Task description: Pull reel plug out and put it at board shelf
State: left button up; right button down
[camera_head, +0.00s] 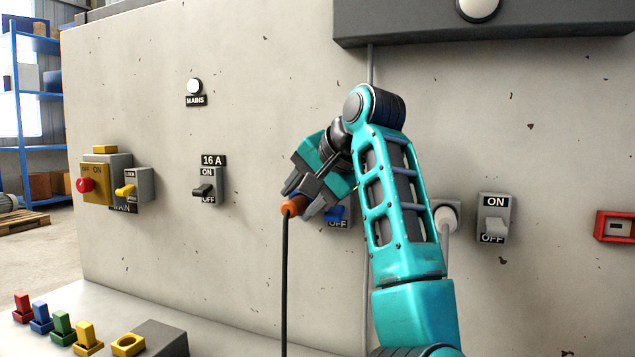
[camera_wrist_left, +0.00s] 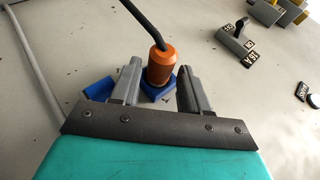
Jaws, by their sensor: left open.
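The orange plug (camera_head: 294,204) with a black cable sits at the wall panel, partly hidden by my left gripper (camera_head: 304,196) in the head view. In the left wrist view the plug (camera_wrist_left: 161,66) stands between the two open grey fingers, at a blue socket (camera_wrist_left: 155,92). A gap shows on each side of the plug, more clearly on the right. The blue socket is also partly visible in the head view (camera_head: 335,214). A pale shelf (camera_head: 225,340) runs along the foot of the panel. My right gripper is not in view.
A 16 A switch (camera_head: 206,187) is left of the plug. A white plug (camera_head: 446,217) and a grey switch (camera_head: 494,218) are right.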

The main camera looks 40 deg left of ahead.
aim_at(288, 206)
pick_arm(q)
jog(key=shift+w+a+f, duration=0.1)
jog(key=shift+a+f, duration=0.3)
jog(key=shift+a, duration=0.1)
jog(key=shift+c, duration=0.3)
grip_shut()
jog(key=shift+s+d+b, duration=0.15)
jog(key=shift+s+b, duration=0.15)
jog(key=shift+s, duration=0.05)
jog(key=shift+s+d+b, duration=0.3)
jog(key=shift+s+b, duration=0.2)
jog(key=shift+s, duration=0.45)
jog(key=shift+s+d+b, duration=0.25)
jog(key=shift+s+b, duration=0.25)
jog(key=shift+s, duration=0.4)
